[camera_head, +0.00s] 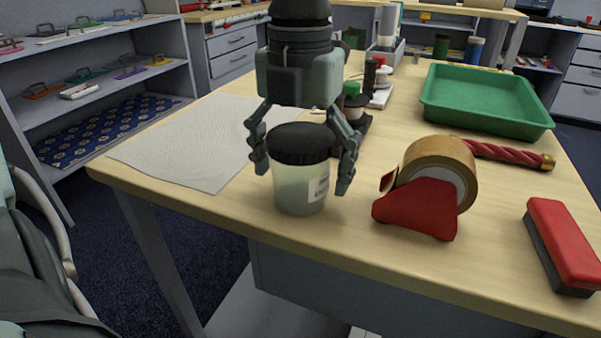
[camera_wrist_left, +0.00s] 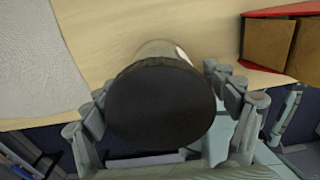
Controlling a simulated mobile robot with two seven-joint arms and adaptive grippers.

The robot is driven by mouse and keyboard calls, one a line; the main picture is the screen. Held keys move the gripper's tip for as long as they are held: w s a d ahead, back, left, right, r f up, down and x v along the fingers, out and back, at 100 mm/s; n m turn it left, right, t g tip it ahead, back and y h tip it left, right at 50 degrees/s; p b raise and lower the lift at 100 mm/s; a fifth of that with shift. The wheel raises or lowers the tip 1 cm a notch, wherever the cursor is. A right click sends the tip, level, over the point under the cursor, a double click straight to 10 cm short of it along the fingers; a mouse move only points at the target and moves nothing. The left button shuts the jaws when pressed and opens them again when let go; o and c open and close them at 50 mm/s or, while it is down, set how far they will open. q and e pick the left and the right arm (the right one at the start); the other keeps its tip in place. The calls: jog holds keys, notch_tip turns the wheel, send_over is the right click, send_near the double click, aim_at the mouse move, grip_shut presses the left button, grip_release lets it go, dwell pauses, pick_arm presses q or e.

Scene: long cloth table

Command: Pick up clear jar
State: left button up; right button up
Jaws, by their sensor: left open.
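The clear jar (camera_head: 300,190) stands upright near the front edge of the table, with a black lid (camera_head: 301,143) and a white label. My left gripper (camera_head: 304,168) is above and around it, its open fingers on the left and right sides of the lid and upper body. In the left wrist view the black lid (camera_wrist_left: 160,103) fills the middle, between the fingers of my left gripper (camera_wrist_left: 165,110). Whether the fingers touch the jar I cannot tell. The right gripper is not in view.
A red tape dispenser (camera_head: 418,207) with brown tape stands right of the jar. A red brush (camera_head: 563,246) lies at the right front. A green tray (camera_head: 485,99) and a red twisted rope (camera_head: 505,155) are further back. A pale cloth (camera_head: 190,143) lies left.

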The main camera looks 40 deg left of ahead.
pick_arm(q)
jog(key=c, duration=1.1)
jog(key=shift+c, duration=0.3)
jog(key=shift+r, duration=0.15)
